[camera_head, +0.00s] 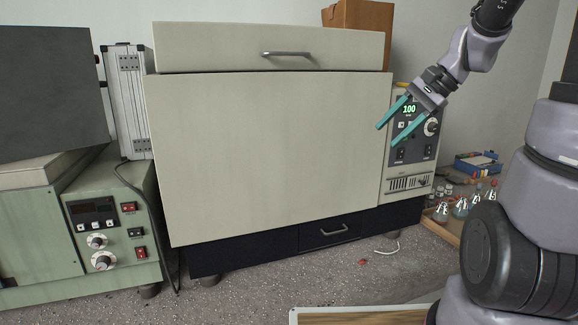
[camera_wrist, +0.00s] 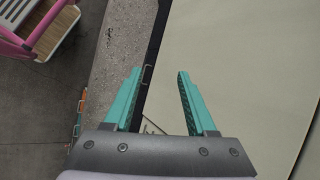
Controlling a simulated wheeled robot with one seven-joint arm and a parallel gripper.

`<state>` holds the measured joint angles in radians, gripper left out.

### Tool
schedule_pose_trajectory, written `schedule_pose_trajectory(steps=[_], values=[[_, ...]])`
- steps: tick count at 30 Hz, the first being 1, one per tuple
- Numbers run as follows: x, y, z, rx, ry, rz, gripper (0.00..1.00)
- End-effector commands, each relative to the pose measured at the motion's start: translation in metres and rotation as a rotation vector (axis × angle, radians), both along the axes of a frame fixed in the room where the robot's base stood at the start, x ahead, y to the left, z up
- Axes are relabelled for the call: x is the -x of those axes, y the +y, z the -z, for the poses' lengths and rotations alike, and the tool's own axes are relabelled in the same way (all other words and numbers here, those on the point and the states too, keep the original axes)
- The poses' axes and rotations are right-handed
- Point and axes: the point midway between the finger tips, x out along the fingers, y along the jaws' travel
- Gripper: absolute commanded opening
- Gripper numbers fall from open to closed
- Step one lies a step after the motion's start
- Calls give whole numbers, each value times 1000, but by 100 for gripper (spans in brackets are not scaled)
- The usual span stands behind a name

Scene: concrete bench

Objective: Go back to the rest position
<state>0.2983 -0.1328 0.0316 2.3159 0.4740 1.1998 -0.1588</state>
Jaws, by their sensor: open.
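My gripper (camera_head: 394,121) has two teal fingers and is at the upper right in the head view. Its fingers are spread apart with nothing between them. It hangs in front of the right part of a large cream cabinet oven (camera_head: 270,150), near the control panel (camera_head: 415,150) with a green display reading 100. In the wrist view, my gripper (camera_wrist: 160,85) is open, with the cream panel (camera_wrist: 245,60) behind the right finger and a dark edge between the fingers. Whether the fingers touch the panel cannot be told.
A green-grey device (camera_head: 110,225) with knobs stands at left, beside a silver case (camera_head: 129,100). A cardboard box (camera_head: 360,18) sits on top of the oven. Glass flasks (camera_head: 460,207) and a blue box (camera_head: 478,163) are at right. A pink-framed item (camera_wrist: 45,28) shows in the wrist view.

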Motion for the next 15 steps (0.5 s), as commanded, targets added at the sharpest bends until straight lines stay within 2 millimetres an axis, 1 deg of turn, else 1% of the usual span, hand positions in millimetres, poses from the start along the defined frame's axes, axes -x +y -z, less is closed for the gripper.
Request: schedule_pose_trajectory(steps=[1, 6, 10, 12, 15], values=[[17, 6, -11, 74, -52, -47, 57], [62, 8, -33, 307, -219, -169, 57], [90, 3, -49, 458, -352, -237, 57], [100, 0, -55, 520, -414, -262, 57], [110, -3, -62, 581, -480, -285, 57]])
